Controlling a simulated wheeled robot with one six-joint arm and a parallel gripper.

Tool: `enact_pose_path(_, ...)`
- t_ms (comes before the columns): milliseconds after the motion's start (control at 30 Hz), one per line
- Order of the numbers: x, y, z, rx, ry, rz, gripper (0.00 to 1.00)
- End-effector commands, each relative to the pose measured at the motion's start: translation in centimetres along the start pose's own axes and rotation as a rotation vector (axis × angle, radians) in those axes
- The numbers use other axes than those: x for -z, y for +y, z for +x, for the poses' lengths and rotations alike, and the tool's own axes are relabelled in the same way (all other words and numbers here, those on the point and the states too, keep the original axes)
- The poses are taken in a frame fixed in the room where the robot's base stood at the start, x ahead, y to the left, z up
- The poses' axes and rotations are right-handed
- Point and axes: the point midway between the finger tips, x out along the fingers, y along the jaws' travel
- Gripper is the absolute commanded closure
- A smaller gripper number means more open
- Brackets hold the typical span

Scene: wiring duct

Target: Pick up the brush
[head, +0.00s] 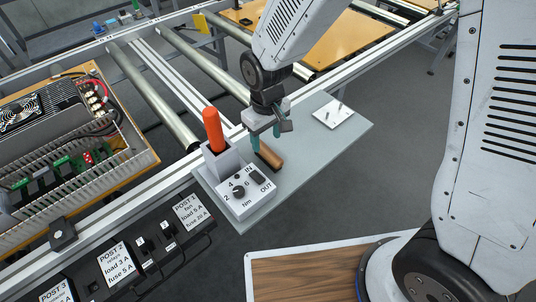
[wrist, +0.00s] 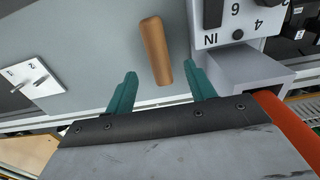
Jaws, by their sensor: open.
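The brush shows as a brown wooden bar (head: 269,156) lying on a grey shelf plate (head: 318,152); any bristles are hidden or too small to tell. In the wrist view the brown brush (wrist: 156,50) lies lengthwise ahead of my fingers, its near end between the lines of the two fingertips. My gripper (head: 265,138) has teal fingers and is above the brush in the head view. In the wrist view my gripper (wrist: 160,72) is open, with nothing held between the fingers.
A white torque box (head: 240,192) with a dial and an orange-handled tool (head: 213,130) stands close left of the brush. A white plate with pins (head: 333,114) lies to the right. Bare shelf surface lies between. A black post panel (head: 130,255) is at front left.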

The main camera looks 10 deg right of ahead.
Motion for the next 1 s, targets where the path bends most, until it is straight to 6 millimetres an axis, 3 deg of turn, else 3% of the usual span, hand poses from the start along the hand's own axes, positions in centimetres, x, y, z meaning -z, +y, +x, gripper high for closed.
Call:
enact_pose_path(433, -0.2, 0.2, 6.0, 0.0, -0.005, 0.002, 0.45)
enact_pose_path(767, -0.1, 0.2, 6.9, 0.0, -0.001, 0.001, 0.45)
enact_pose_path(967, -0.1, 0.2, 6.9, 0.0, -0.001, 0.001, 0.95)
enact_pose_path(1000, -0.1, 0.2, 6.9, 0.0, -0.001, 0.001, 0.95)
